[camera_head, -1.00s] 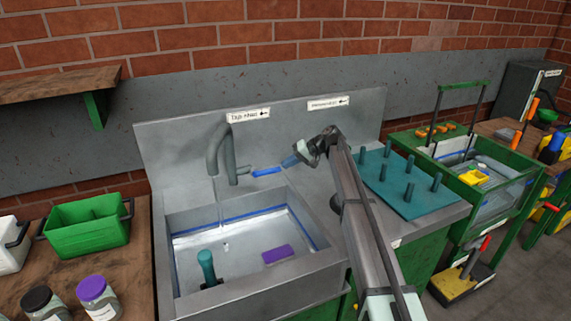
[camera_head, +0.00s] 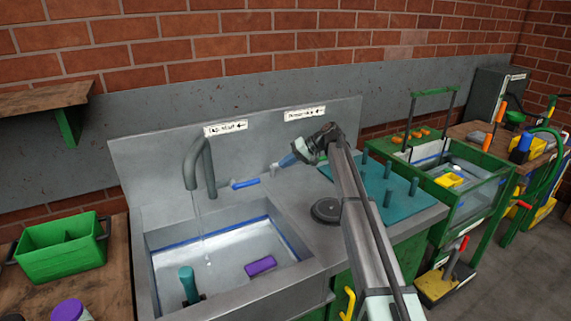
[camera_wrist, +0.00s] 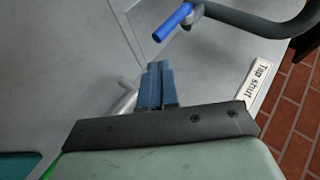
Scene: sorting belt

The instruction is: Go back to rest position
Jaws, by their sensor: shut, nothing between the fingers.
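My gripper (camera_head: 287,160) hangs above the back of the sink counter, to the right of the tap (camera_head: 203,168). Its blue fingers (camera_wrist: 157,82) are together and empty. The tap's blue lever (camera_head: 245,183) points right; in the wrist view the lever (camera_wrist: 172,22) lies beyond the fingertips, apart from them. A thin water stream (camera_head: 202,225) shows below the spout. A small pale metal spout (camera_wrist: 126,95) is close beside the fingers; I cannot tell whether they touch. The "Tap shut" label (camera_wrist: 259,85) has an arrow in the head view.
The sink (camera_head: 225,250) holds a purple block (camera_head: 260,266) and a teal-handled object (camera_head: 189,284). A teal peg board (camera_head: 405,205) stands right of my arm. A round dark disc (camera_head: 326,211) lies on the counter. A green crate (camera_head: 62,258) stands left.

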